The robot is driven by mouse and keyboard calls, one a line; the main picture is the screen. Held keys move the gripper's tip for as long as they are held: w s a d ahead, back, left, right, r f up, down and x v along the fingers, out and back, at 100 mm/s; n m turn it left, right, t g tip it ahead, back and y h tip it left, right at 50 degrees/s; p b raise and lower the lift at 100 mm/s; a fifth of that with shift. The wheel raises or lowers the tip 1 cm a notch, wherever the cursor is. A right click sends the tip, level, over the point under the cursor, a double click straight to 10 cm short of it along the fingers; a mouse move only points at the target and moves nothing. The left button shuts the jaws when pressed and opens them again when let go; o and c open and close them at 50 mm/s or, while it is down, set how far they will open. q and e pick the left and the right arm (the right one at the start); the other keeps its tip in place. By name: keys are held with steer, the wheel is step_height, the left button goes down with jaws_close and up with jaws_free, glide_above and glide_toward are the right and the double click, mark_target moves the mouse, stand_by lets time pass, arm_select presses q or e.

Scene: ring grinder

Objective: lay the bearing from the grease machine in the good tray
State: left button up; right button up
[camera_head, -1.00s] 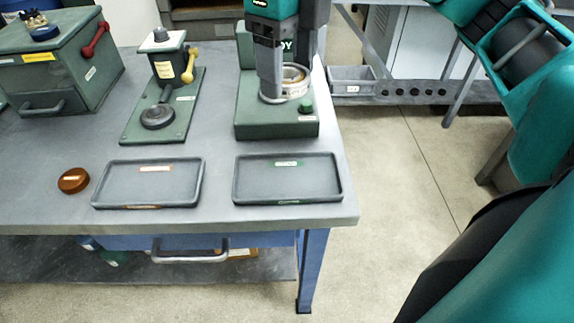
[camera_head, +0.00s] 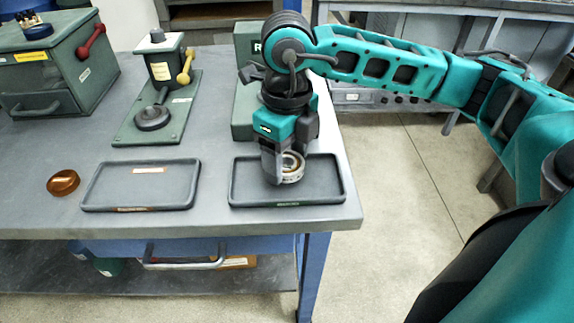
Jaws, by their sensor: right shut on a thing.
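The bearing (camera_head: 291,168) is a pale metal ring, held low over the right-hand tray. My right gripper (camera_head: 284,174) is shut on it and points down. I cannot tell whether the bearing touches the tray floor. The good tray (camera_head: 324,194), a shallow grey tray with a green label at its front edge, lies at the table's front right. The grease machine (camera_head: 243,108) is a green block behind it, mostly hidden by my right arm. My left gripper is not in view.
A similar tray with orange labels (camera_head: 140,187) lies empty to the left, with an amber puck (camera_head: 63,183) beside it. A green lever press (camera_head: 157,110) and a green box with a red lever (camera_head: 55,70) stand behind. The table's right edge is close to the good tray.

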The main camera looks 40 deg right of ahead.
steer(key=shift+f, duration=1.2)
steer(key=shift+f+b, duration=0.2)
steer(key=shift+b, duration=0.1)
steer(key=o, duration=0.9)
steer(key=shift+o, duration=0.2)
steer(key=shift+r, duration=0.15)
step_height(320, 180, up, 12)
steer(key=p, duration=0.1)
steer(key=shift+p, duration=0.3)
